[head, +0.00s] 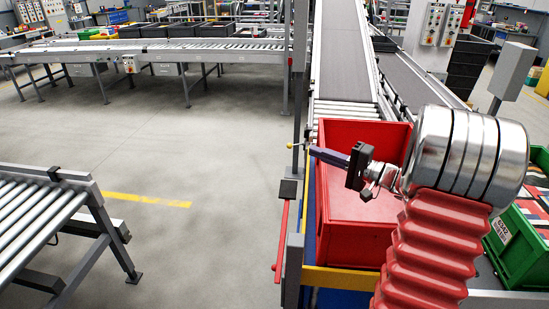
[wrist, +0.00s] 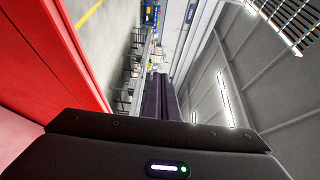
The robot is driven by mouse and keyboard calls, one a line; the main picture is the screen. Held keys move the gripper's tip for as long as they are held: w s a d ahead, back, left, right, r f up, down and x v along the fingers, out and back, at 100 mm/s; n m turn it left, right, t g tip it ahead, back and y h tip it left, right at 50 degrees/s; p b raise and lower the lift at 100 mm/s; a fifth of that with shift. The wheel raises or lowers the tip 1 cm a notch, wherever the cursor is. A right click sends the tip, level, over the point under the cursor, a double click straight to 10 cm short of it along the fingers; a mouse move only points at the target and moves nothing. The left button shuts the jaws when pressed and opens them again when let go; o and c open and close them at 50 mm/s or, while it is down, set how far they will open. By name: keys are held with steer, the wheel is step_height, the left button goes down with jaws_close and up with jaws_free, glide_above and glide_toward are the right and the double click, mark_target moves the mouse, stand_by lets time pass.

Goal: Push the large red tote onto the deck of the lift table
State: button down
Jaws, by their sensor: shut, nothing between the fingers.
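The large red tote (head: 348,235) stands upright at the near end of the roller conveyor. A blue surface (head: 322,285) with a yellow edge bar (head: 340,279) shows beside and below it, seemingly part of the lift table; how much of the tote rests on it is hidden. My gripper (head: 314,150) reaches across the tote's open top, with its fingertips near the tote's far left corner. Its dark purple fingers are closed together and empty; contact with the tote cannot be told. In the wrist view, the fingers (wrist: 166,90) extend ahead, and the tote's red wall (wrist: 62,55) fills the left.
Rollers (head: 346,110) and a grey belt conveyor (head: 342,50) run away behind the tote. A post and a red lever (head: 282,235) stand left of it. A green crate (head: 515,240) is at the right. The floor at left is clear up to another roller conveyor (head: 40,215).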

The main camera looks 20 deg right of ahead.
steer(key=w+a, duration=0.3)
steer(key=a, duration=0.9)
steer(key=shift+w+a, duration=0.25)
steer(key=shift+a, duration=0.1)
steer(key=s+a+n+g+y, duration=0.1)
steer(key=s+a+n+g, duration=0.2)
steer(key=s+a+g, duration=0.35)
steer(key=s+a+n+g, duration=0.35)
steer(key=s+a, duration=0.35)
steer(key=a, duration=0.5)
steer(key=s+f+n+g+h, duration=0.1)
steer(key=s+f+n+h, duration=0.15)
steer(key=s, duration=0.35)
steer(key=s+f+n+g+h, duration=0.1)
steer(key=s+n+h, duration=0.1)
steer(key=s+h, duration=0.35)
steer(key=s+d+r+n+t+h, duration=0.1)
steer(key=s+d+r, duration=0.1)
steer(key=s+d, duration=0.2)
steer(key=shift+d+t+h, duration=0.15)
steer(key=shift+t+h, duration=0.25)
